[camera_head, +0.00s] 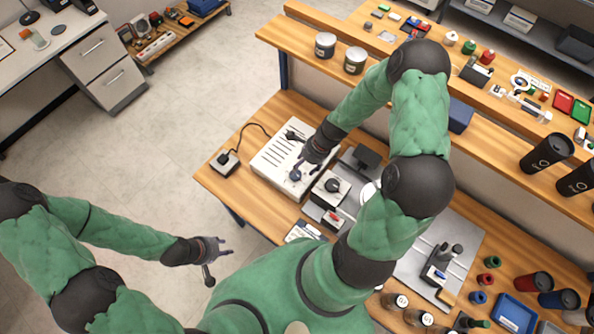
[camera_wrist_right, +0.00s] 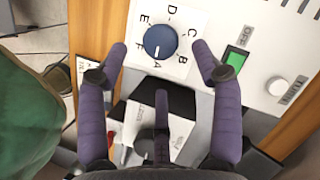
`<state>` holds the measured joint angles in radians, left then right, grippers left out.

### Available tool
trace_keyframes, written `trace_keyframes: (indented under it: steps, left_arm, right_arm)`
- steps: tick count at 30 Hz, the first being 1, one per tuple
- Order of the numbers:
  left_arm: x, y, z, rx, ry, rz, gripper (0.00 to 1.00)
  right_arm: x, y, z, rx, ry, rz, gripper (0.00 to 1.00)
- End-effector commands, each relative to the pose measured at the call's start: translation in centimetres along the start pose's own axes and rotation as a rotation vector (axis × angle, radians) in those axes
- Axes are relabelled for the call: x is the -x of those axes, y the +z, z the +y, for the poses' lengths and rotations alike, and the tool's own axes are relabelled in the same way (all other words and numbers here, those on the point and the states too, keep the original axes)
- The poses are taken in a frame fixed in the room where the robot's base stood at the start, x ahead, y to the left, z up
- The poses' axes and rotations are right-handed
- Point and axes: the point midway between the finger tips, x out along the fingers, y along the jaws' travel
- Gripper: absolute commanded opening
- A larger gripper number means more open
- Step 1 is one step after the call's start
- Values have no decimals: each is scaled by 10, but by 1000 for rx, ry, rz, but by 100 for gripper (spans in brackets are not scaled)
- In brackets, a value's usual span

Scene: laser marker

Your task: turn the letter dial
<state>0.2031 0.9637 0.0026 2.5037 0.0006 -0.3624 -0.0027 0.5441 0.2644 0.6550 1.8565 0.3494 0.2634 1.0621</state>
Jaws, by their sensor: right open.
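The letter dial is a round blue knob (camera_wrist_right: 160,41) on a white panel in the right wrist view, ringed by printed letters A to F. Its white mark points down, toward the letter A. In the head view the dial (camera_head: 295,175) sits on the light control box (camera_head: 277,153). My right gripper (camera_head: 304,165) is over the box beside the dial. In the wrist view its purple fingers (camera_wrist_right: 160,62) are spread to either side of the dial, apart from it, with nothing between them. My left gripper (camera_head: 222,252) is open and empty over the floor, left of the bench.
A small black-knobbed unit (camera_head: 330,187) stands beside the box. A wired switch box (camera_head: 225,161) lies on the bench's left. A raised shelf (camera_head: 300,37) runs behind.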

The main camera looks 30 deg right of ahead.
Motion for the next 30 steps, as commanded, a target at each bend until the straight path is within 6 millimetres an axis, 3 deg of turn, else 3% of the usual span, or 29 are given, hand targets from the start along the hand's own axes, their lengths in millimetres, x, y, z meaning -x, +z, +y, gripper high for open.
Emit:
trace_keyframes:
  steps: [3, 9, 22, 23, 28, 30]
  left_arm:
    - [-6, 0, -2, -1, 0, 1, 38]
    - [-10, -1, -4, 0, 0, 1, 38]
    - [-11, -1, -4, -1, 0, 1, 38]
    - [-11, -1, -4, -1, 0, 1, 38]
    - [-11, -1, -4, -1, 0, 1, 38]
    - [-11, -1, -4, -1, 0, 1, 38]
  right_arm:
    - [-23, 0, 0, 0, 2, 0, 66]
    - [-47, 0, 0, 2, 0, 0, 66]
    - [-56, 0, 0, 1, 0, 0, 66]
    - [-56, 0, 0, 1, 0, 0, 63]
    - [-55, 0, 0, 2, -1, 0, 15]
    - [-55, 1, 0, 2, -1, 0, 12]
